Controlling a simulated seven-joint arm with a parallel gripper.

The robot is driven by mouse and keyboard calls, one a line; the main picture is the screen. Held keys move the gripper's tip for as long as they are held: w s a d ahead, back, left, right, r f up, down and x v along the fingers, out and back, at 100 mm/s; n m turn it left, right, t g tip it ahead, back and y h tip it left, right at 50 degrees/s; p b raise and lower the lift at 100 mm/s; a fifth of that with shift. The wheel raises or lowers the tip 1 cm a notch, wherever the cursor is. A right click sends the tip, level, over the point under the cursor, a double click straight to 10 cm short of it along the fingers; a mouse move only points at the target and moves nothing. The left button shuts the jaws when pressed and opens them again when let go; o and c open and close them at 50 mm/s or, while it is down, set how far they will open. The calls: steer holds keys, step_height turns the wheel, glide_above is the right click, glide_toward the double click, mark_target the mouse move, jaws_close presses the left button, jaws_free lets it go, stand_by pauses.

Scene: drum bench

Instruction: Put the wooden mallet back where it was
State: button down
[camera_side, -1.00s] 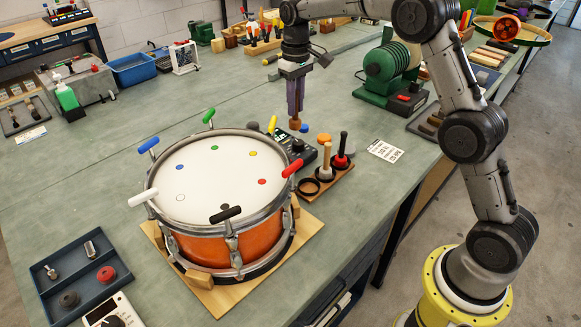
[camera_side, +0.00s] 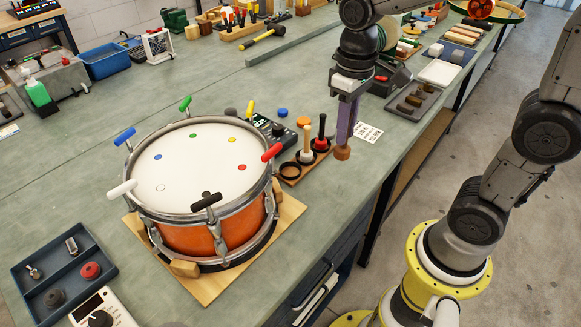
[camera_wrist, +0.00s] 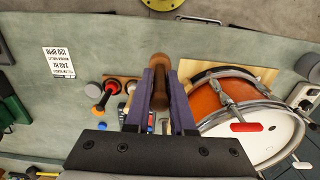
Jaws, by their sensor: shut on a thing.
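My gripper (camera_side: 346,122) is shut on the brown wooden mallet (camera_side: 342,153), whose rounded end shows below the purple fingers. In the wrist view the mallet (camera_wrist: 160,66) sits between the fingers (camera_wrist: 160,98), which hide part of it. It hangs near the bench's front edge, right of a small wooden rack (camera_side: 294,182). The rack has an empty dark ring (camera_side: 290,170) at its left end. Beside it stand a pale-handled tool (camera_side: 306,143) and a red-and-black tool (camera_side: 321,136). I cannot tell the mallet's exact height above the bench.
The orange drum (camera_side: 205,238) with coloured handles stands left of the rack on a wooden board (camera_side: 290,212). A black meter (camera_side: 272,131) lies behind the rack. A printed card (camera_side: 368,132) lies just right of my gripper. A blue tray (camera_side: 100,236) sits at front left.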

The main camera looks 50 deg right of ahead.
steer(key=shift+w+f, duration=3.25)
steer(key=shift+w, duration=0.2)
steer(key=shift+w+f, duration=3.2)
steer(key=shift+w, duration=0.2)
steer(key=shift+f, duration=0.1)
steer(key=c, duration=0.8)
jaws_free()
steer(key=shift+f, duration=0.1)
steer(key=shift+o, duration=0.2)
